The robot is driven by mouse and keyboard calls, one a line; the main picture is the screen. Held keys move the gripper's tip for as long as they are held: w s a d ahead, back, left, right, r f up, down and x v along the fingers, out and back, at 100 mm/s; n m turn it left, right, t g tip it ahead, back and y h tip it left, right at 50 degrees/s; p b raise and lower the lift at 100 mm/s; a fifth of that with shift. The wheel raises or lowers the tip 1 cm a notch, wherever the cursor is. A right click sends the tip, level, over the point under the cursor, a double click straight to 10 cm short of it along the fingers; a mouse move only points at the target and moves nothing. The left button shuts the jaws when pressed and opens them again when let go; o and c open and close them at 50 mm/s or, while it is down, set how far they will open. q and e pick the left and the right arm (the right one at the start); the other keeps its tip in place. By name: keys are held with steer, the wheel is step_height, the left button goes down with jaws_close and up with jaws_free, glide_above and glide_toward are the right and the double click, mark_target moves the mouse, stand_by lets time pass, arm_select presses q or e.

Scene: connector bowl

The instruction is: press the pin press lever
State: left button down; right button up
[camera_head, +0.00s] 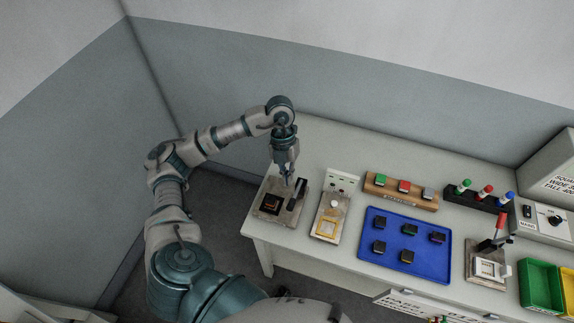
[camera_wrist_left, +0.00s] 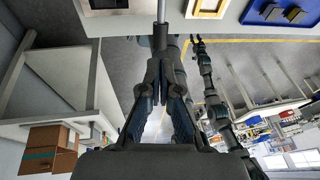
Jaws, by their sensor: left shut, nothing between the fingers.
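A press-like station (camera_head: 270,204) with a flat base and a dark square fixture stands at the left end of the table. Its dark lever (camera_head: 296,196) tilts upward at the right side of the base. My left gripper (camera_head: 287,181) points down just above this station, close to the lever; I cannot tell if they touch. In the left wrist view the left gripper (camera_wrist_left: 160,62) is shut and empty, with a grey rod (camera_wrist_left: 161,14) just beyond its tips. My right gripper (camera_wrist_left: 196,42) shows small in the left wrist view; its jaws are unclear.
To the right are a second fixture (camera_head: 328,222), a blue tray (camera_head: 372,248) with several dark blocks, a wooden block holder (camera_head: 374,191) and a station with a red-handled lever (camera_head: 499,223). A green bin (camera_head: 541,287) is at the far right.

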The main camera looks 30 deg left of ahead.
mark_target(291, 202)
arm_select(q)
steer(key=p+x, duration=0.1)
steer(key=x, duration=0.6)
steer(key=shift+d+f, duration=0.15)
steer(key=shift+f, duration=0.05)
arm_select(e)
steer(key=shift+r, duration=0.55)
arm_select(q)
steer(key=shift+s, duration=0.1)
